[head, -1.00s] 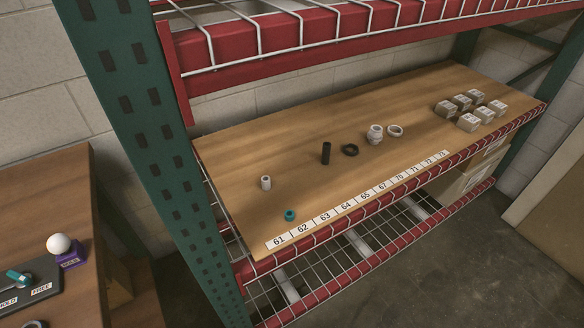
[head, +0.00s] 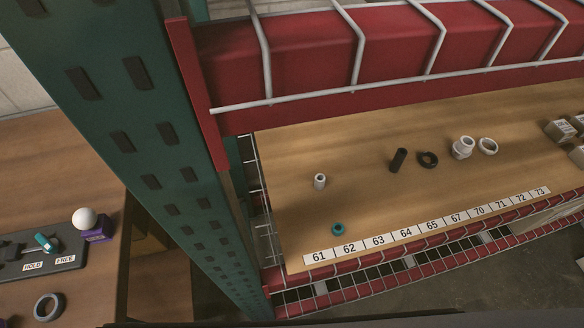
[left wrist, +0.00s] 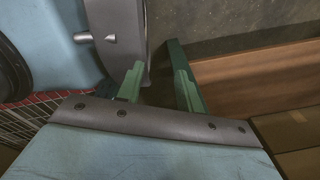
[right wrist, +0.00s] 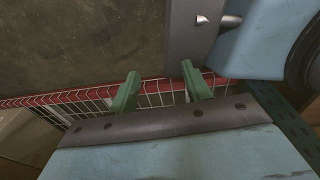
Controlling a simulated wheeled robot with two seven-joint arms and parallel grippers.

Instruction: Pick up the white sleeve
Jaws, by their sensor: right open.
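The white sleeve (head: 320,182) is a small upright white cylinder with a dark opening on top. It stands on the wooden shelf (head: 290,215) near its left end, behind the 61 and 62 labels. Neither gripper shows in the head view. My left gripper (left wrist: 157,84) shows in the left wrist view, with its green fingers apart and nothing seen between them. My right gripper (right wrist: 161,83) is open and empty in the right wrist view, with red shelf edging and wire mesh beyond it. Neither wrist view shows the sleeve.
A teal ring (head: 338,229) lies in front of the sleeve. A black tube (head: 398,160), a black ring (head: 428,159) and white rings (head: 463,147) stand to the right. A green post (head: 150,165) and a red upper beam (head: 390,60) border the shelf. A wooden table (head: 60,185) is at left.

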